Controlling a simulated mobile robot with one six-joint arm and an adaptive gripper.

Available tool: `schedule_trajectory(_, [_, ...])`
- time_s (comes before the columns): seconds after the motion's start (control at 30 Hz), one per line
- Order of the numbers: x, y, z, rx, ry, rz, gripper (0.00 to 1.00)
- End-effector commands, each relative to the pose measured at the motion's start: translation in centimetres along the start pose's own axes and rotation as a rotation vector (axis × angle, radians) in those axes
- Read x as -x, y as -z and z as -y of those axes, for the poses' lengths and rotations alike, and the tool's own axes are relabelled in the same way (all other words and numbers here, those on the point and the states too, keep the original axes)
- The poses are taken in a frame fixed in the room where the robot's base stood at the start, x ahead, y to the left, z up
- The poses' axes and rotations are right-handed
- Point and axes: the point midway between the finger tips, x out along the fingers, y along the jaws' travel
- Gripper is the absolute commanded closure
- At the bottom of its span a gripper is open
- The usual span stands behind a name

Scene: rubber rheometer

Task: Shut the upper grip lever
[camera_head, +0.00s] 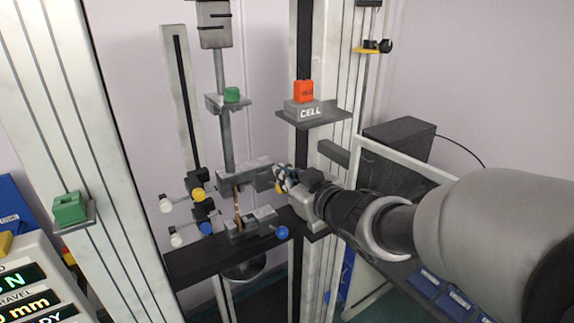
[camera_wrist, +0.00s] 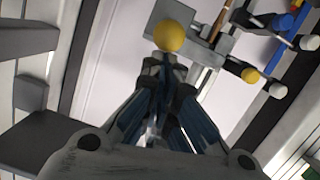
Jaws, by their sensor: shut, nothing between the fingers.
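The grey upper grip (camera_head: 240,179) hangs on a vertical rod, with a tan strip (camera_head: 238,208) between it and the lower grip (camera_head: 252,221). One yellow knob (camera_head: 198,195) is on the left side of the upper grip. Another yellow knob (camera_head: 279,188) is at its right end, partly hidden by my gripper (camera_head: 283,176). In the wrist view this near yellow knob (camera_wrist: 173,38) is just beyond the shut, empty fingertips (camera_wrist: 164,64); I cannot tell whether they touch. The other yellow knob (camera_wrist: 249,75) is farther right.
White knobs (camera_head: 166,203) and blue knobs (camera_head: 281,233) stick out around the grips. A dark crossbeam (camera_head: 205,261) runs below. A shelf marked CELL (camera_head: 313,117) with an orange block (camera_head: 303,91) is above my gripper. Upright columns stand on both sides.

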Motion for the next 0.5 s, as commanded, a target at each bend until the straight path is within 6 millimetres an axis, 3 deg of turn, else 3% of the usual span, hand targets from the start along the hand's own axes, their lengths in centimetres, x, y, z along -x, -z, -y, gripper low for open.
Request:
schedule_trajectory(0.03, [-0.1,-1.3,0.2,0.0,-0.005,-0.021,1.0])
schedule_trajectory(0.5, [0.5,-4.3,0.8,-0.012,-0.053,-0.272,1.0])
